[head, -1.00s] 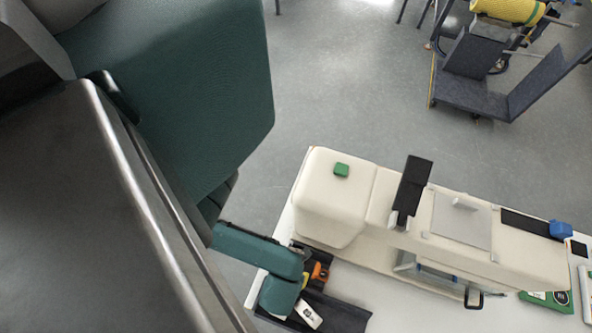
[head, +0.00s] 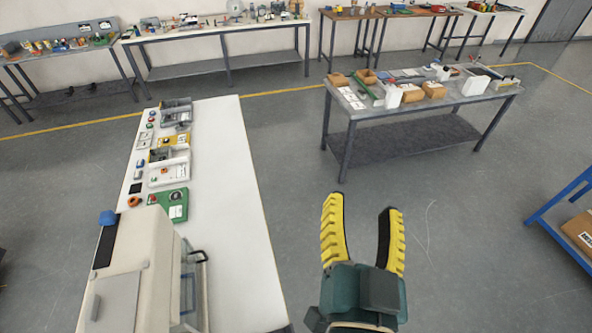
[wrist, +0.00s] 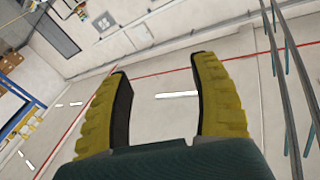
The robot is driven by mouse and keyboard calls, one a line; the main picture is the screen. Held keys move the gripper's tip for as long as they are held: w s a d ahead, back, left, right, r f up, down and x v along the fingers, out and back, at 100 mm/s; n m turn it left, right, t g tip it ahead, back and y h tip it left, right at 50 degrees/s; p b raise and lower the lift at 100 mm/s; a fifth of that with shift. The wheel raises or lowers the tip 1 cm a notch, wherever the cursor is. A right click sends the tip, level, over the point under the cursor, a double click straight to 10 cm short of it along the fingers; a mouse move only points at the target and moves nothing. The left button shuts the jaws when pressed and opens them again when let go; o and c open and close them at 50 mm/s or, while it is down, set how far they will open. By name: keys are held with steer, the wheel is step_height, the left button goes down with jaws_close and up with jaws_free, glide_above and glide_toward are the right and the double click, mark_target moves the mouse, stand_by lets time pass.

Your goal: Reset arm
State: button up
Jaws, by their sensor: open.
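My gripper (head: 362,205) has two yellow ribbed fingers with dark inner pads on a dark green body. In the head view it is at the lower middle, raised over open grey floor, to the right of the white table. The fingers are spread apart with nothing between them. In the wrist view the gripper (wrist: 160,72) is also open and empty, with bare floor and a red line beyond it.
A white table (head: 235,200) on the left carries a cream machine (head: 145,260), a green box (head: 168,205) and several small trays. A grey workbench (head: 425,108) with boxes stands at the back right. A blue rack (head: 562,195) is at the right edge. The floor between is clear.

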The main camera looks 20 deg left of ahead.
steer(key=s+d+r+t+h, duration=0.1)
steer(key=d+r, duration=0.1)
steer(key=r, duration=0.3)
steer(key=s+d+r+n+t+h, duration=0.1)
steer(key=s+d+r+t, duration=0.1)
steer(key=r, duration=0.4)
steer(key=shift+s+d+r+t+h, duration=0.2)
steer(key=shift+d+t+h, duration=0.15)
steer(key=shift+d, duration=0.2)
